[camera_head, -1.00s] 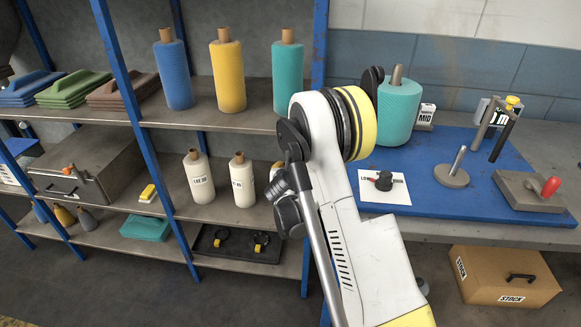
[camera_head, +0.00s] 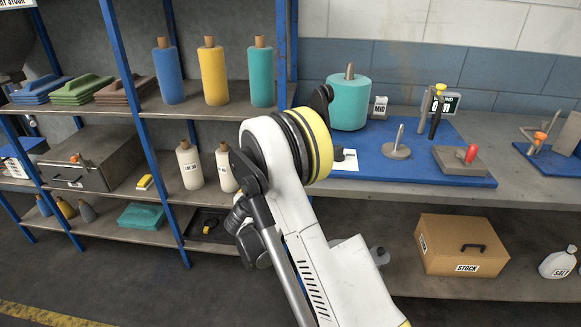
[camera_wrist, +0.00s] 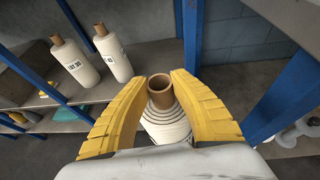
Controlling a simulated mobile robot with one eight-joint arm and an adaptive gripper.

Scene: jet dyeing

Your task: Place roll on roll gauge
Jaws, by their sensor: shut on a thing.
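My gripper (camera_wrist: 158,82) is shut on a white roll (camera_wrist: 168,128) with a brown core tube, seen between the yellow fingers in the wrist view. In the head view my arm hides the gripper and the held roll. On the blue board (camera_head: 435,170) a teal roll (camera_head: 348,105) sits on an upright spindle, beside a MID sign (camera_head: 380,107). A round grey base with an upright pin (camera_head: 397,147) stands empty in front of it. I cannot tell which of these is the roll gauge.
Two white rolls (camera_head: 190,165) stand on the left shelf, below blue, yellow (camera_head: 210,78) and teal rolls. A grey block with a red knob (camera_head: 460,158) is on the board's right. A STOCK box (camera_head: 462,245) is under the bench. My arm crosses the board's left edge.

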